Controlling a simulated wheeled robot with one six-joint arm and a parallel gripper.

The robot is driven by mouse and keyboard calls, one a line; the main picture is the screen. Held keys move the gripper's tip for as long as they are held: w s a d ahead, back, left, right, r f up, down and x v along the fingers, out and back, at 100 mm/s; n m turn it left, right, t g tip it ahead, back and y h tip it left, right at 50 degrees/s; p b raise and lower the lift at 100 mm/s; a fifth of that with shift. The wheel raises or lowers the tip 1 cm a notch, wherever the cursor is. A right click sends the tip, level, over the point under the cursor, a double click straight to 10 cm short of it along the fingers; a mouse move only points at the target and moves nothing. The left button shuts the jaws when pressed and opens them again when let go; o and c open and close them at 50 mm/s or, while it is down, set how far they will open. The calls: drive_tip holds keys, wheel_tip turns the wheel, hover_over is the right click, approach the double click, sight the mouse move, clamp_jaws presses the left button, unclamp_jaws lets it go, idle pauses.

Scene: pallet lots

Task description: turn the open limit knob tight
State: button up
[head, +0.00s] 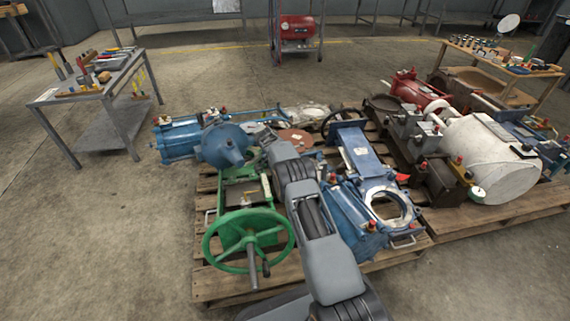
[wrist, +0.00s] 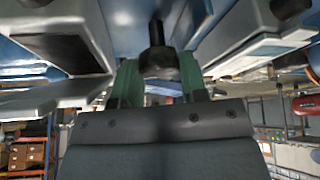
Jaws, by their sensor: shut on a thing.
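In the wrist view, a dark knob (wrist: 158,62) on a short dark stem hangs below a pale blue housing (wrist: 85,12). My gripper (wrist: 159,76) is shut on this knob, with one greenish finger on each side. No label shows that marks it as the open limit knob. In the head view my grey arm reaches over the pallet toward a blue rounded actuator (head: 222,147). My gripper and the knob are hidden there behind my arm and the parts around it.
A green valve with a handwheel (head: 248,240) stands left of my arm on the wooden pallet (head: 215,285). A blue gate valve (head: 360,155) is close on the right. A tool table (head: 75,95) stands left, with clear floor between.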

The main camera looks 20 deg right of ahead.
drive_tip(key=shift+d+m+g, duration=0.1)
drive_tip(key=shift+m+g, duration=0.2)
drive_tip(key=shift+m, duration=0.3)
drive_tip(key=o, duration=0.9)
drive_tip(key=p+v, duration=0.5)
drive_tip(key=v, duration=0.8)
drive_tip(key=shift+a+r, duration=0.3)
drive_tip(key=shift+p, duration=0.3)
